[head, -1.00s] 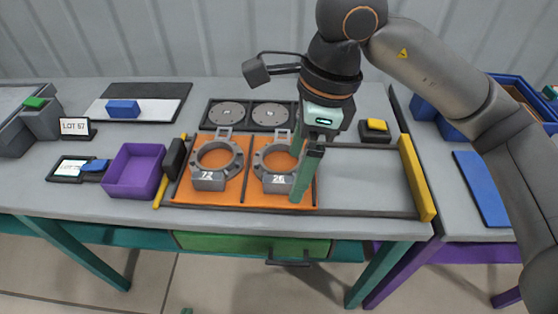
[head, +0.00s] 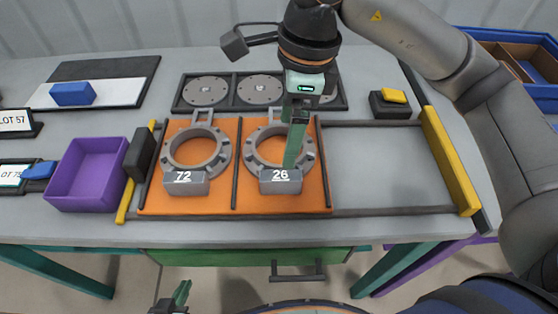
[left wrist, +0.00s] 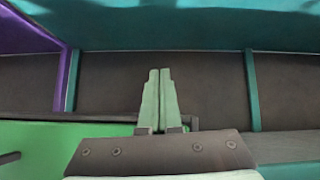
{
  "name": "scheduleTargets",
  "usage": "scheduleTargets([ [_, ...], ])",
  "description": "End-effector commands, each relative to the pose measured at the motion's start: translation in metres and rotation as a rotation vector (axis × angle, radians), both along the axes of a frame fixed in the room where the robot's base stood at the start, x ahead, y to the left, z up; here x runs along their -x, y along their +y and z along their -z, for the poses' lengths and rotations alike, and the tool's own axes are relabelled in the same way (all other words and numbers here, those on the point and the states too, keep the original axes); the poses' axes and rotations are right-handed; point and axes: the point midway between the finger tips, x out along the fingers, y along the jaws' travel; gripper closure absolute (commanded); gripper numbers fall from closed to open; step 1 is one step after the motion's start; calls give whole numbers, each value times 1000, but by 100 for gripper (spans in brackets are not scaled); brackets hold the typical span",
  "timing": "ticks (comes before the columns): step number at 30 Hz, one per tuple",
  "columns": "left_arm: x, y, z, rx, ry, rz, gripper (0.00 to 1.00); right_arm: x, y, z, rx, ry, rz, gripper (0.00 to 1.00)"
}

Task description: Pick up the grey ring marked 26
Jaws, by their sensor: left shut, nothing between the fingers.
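The grey ring marked 26 (head: 279,186) lies flat in the right half of the orange tray (head: 324,196), its marked block facing me. My right gripper (head: 291,166), on the arm from the right, points down over this ring. One green finger crosses the ring's opening and hides part of it. Its other finger is mostly hidden, so I cannot tell its opening or any grip. My left gripper (head: 183,290) is low, in front of the table, away from the ring. Its fingers also show in the left wrist view (left wrist: 158,100), shut and empty.
A similar ring marked 72 (head: 185,184) lies in the left half. Grey discs (head: 205,90) sit in a dark rack behind. A purple box (head: 88,175) stands left and a yellow bar (head: 449,160) right. A green drawer (head: 220,268) is under the table edge.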

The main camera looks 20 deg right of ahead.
Motion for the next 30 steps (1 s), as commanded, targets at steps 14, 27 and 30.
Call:
scheduleTargets([
  [14, 0, 1, -1, 0, -1, 1, 100, -2, 7, 65, 0, 2, -1, 1],
  [27, 0, 2, -3, -3, -3, -2, 100, -3, 12, 116, 0, 2, -1, 1],
  [30, 0, 3, -2, -4, -3, -3, 100, -4, 12, 117, 0, 1, -1, 1],
])
